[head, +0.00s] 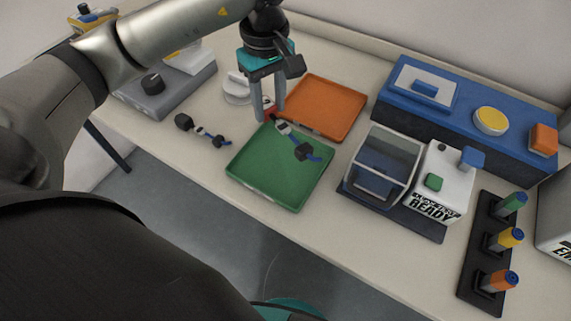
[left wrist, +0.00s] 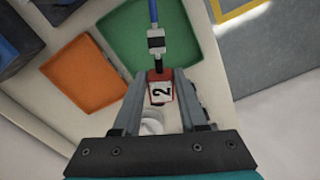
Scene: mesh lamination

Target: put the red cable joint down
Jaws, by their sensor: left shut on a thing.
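My left gripper (head: 270,117) points down near the back corner of the green tray (head: 262,185). It is shut on the red cable joint (left wrist: 160,88), which carries a white label with the number 2 in the left wrist view. In the head view the joint is mostly hidden by the fingers. A black, white and blue cable piece (head: 305,152) runs from it over the green tray; I cannot tell whether it touches the tray. The orange tray (head: 335,95) lies behind and to the right of the gripper. My right gripper is not in view.
Another cable piece (head: 203,132) lies on the table left of the green tray. A grey device (head: 160,95) stands at the left. A clear-lidded machine (head: 385,160), a blue panel (head: 460,120) and a rack of coloured-top holders (head: 470,285) stand at the right.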

